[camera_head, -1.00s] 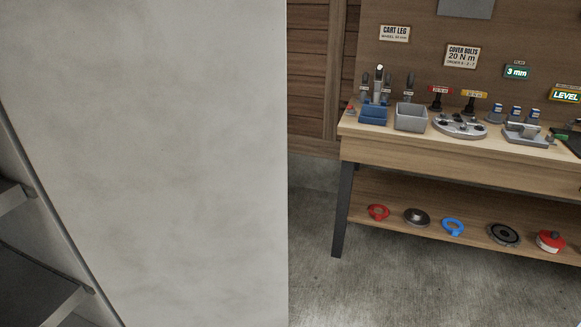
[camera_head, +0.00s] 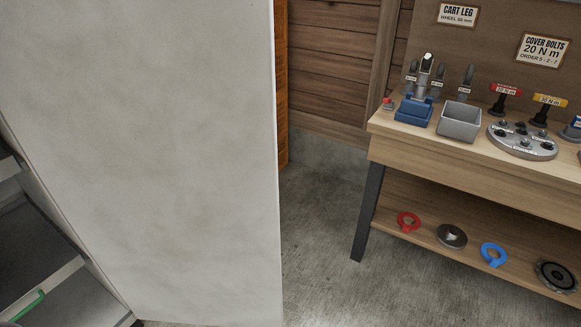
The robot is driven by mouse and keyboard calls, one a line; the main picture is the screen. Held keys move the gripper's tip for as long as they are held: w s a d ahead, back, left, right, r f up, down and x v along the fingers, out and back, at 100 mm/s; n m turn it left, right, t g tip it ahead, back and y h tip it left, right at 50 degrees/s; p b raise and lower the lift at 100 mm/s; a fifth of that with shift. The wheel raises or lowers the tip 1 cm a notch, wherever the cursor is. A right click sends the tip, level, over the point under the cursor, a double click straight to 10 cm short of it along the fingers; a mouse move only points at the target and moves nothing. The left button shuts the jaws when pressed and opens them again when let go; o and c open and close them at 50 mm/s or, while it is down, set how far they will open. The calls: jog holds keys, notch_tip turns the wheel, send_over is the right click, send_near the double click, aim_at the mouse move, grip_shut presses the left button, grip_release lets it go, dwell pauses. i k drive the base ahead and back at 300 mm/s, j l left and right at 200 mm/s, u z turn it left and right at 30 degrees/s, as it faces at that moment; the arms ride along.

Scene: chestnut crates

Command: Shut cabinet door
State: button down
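The cabinet door (camera_head: 150,150) is a large pale grey panel that fills the left half of the view. It stands open, its right edge upright near the middle of the picture. The cabinet (camera_head: 65,290) shows at the lower left, with grey shelves behind the door's left edge. A green item (camera_head: 28,305) lies on a lower shelf. My gripper is not in view, so its state and its distance from the door are hidden.
A wooden workbench (camera_head: 480,165) with tools, a grey bin (camera_head: 461,121) and a lower shelf of rings and discs stands at the right. Bare concrete floor (camera_head: 315,235) lies between door and bench. An orange upright strip (camera_head: 282,80) shows behind the door's edge.

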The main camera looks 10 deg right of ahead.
aim_at(151, 125)
jog(key=i+l, duration=0.1)
jog(key=l, duration=0.3)
jog(key=i+l, duration=0.15)
jog(key=l, duration=0.3)
jog(key=i+l, duration=0.1)
jog(key=l, duration=0.3)
jog(key=i+l+z, duration=0.1)
jog(key=l, duration=0.3)
jog(key=i+l, duration=0.15)
jog(key=l, duration=0.25)
